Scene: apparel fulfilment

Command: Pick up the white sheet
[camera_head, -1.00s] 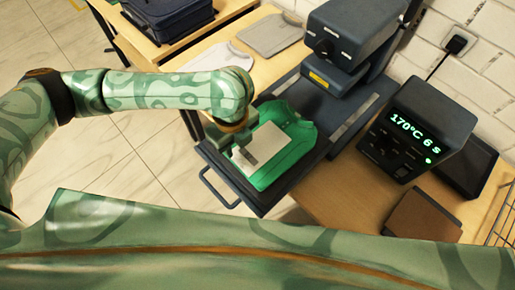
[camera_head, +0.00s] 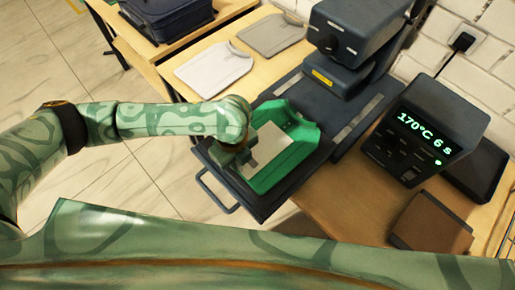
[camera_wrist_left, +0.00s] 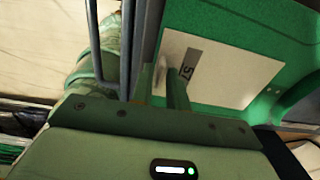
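The white sheet (camera_head: 272,145) lies on a green shirt (camera_head: 293,168), on the dark lower plate (camera_head: 262,205) of the heat press. My left gripper (camera_head: 243,158) is low over the sheet's left part and hides that end in the head view. In the left wrist view, its two fingers (camera_wrist_left: 163,78) stand apart with a gap between them, at the near left edge of the sheet (camera_wrist_left: 235,80). A small grey patch with dark lettering shows on the sheet. I cannot tell whether the fingertips touch it. My right gripper is not in view.
The press head (camera_head: 345,35) stands behind the plate. A control box (camera_head: 428,130) reads 170°C 6 s. A brown block (camera_head: 432,222) lies at the right. A white shirt (camera_head: 213,68) and a grey shirt (camera_head: 270,35) lie on the table behind. A handle sticks out at the plate's front left.

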